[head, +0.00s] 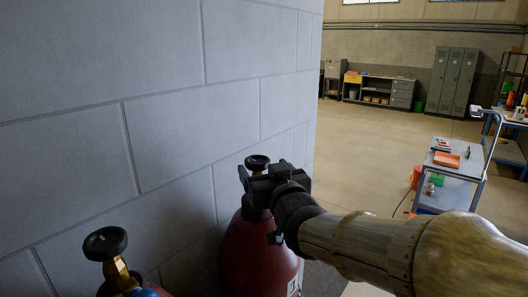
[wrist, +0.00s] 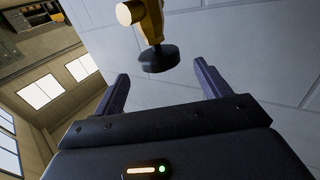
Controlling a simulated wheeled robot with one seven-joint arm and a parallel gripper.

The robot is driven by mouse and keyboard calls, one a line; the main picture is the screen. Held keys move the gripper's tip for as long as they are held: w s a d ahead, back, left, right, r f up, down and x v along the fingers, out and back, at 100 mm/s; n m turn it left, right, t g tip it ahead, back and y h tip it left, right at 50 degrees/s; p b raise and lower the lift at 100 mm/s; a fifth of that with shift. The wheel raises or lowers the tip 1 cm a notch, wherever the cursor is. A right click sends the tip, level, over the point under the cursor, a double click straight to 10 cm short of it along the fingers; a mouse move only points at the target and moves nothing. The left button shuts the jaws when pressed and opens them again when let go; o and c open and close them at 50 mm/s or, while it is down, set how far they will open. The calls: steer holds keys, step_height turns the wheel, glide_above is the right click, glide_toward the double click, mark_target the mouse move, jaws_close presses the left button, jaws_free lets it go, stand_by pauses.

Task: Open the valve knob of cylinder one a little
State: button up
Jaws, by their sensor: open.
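A dark red cylinder (head: 262,262) stands by the block wall in the head view, with a black valve knob (head: 257,162) on top. A second black knob (head: 105,243) sits on a brass valve (head: 117,272) at the lower left. In the wrist view, a black knob (wrist: 159,59) on a brass valve (wrist: 148,18) appears between and just beyond the open fingertips (wrist: 161,73). No finger visibly touches it.
The grey block wall (head: 160,140) runs close along the left, behind the cylinders. A blue-framed cart (head: 455,165) with an orange tray (head: 447,159) stands to the right. Lockers (head: 452,80) and a workbench (head: 378,90) are far back. The floor between is open.

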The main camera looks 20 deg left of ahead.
mark_target(255, 156)
steer(key=p+x, duration=0.2)
steer(key=x, duration=0.5)
steer(key=shift+w+a+p, duration=0.15)
steer(key=shift+w+p, duration=0.05)
steer(key=shift+p, duration=0.2)
steer(key=c, duration=1)
steer(key=shift+o, duration=0.2)
